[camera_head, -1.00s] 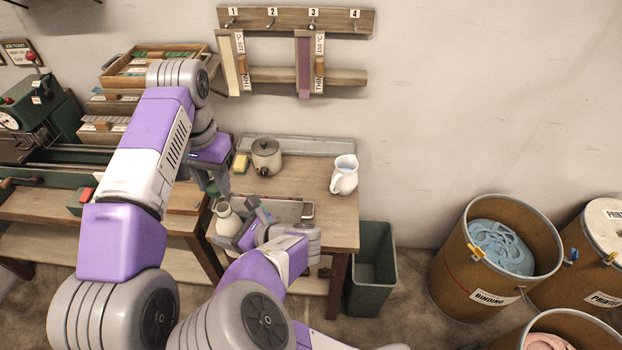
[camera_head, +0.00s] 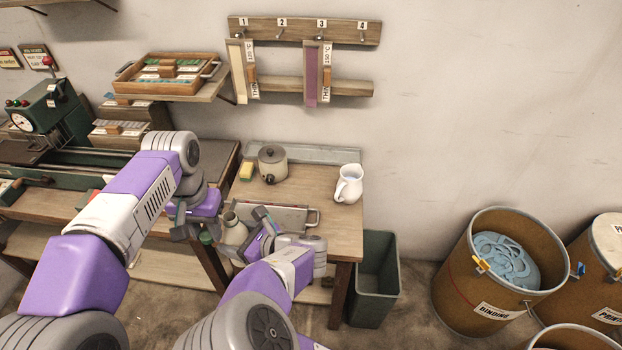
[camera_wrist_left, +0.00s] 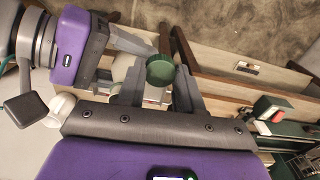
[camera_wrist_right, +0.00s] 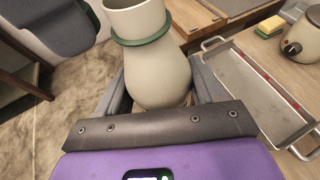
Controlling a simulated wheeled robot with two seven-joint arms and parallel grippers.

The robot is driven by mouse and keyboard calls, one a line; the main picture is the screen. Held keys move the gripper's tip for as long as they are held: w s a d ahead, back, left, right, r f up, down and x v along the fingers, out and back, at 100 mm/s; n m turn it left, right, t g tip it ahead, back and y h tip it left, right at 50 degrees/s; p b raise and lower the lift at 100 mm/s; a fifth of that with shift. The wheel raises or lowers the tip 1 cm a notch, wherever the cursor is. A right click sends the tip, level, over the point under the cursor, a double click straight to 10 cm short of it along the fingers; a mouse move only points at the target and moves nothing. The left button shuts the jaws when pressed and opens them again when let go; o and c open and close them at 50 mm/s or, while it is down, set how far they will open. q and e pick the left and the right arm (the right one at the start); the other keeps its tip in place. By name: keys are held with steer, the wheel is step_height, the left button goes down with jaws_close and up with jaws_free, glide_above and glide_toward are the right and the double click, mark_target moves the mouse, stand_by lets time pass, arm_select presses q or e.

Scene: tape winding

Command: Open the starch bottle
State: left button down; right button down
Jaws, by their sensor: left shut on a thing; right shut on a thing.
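The starch bottle is a cream, round-bellied bottle (camera_head: 234,230) with an open mouth. It fills the middle of the right wrist view (camera_wrist_right: 158,75), where a green ring circles its neck. My right gripper (camera_head: 246,247) is shut on the bottle's body and holds it tilted near the table's front left. The green cap (camera_head: 206,237) is off the bottle, just left of it. My left gripper (camera_head: 193,235) is shut on the cap, which also shows between its fingers in the left wrist view (camera_wrist_left: 160,70). The bottle is partly hidden there.
A metal tray (camera_head: 285,218) lies on the table (camera_head: 325,225) beside the bottle. A pot (camera_head: 272,165), a yellow sponge (camera_head: 246,172) and a white jug (camera_head: 349,184) stand behind. A dark green bin (camera_head: 374,285) is right of the table. The table's right side is mostly clear.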

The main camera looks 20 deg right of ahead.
arm_select(q)
steer(key=s+a+f+n, duration=0.2)
steer(key=a+f, duration=0.5)
steer(key=f, duration=0.4)
steer(key=s+a+f+n, duration=0.2)
steer(key=a+f, duration=0.6)
steer(key=f, duration=0.4)
steer(key=shift+s+a+n, duration=0.25)
steer(key=shift+a+n, duration=0.05)
steer(key=shift+n, duration=0.6)
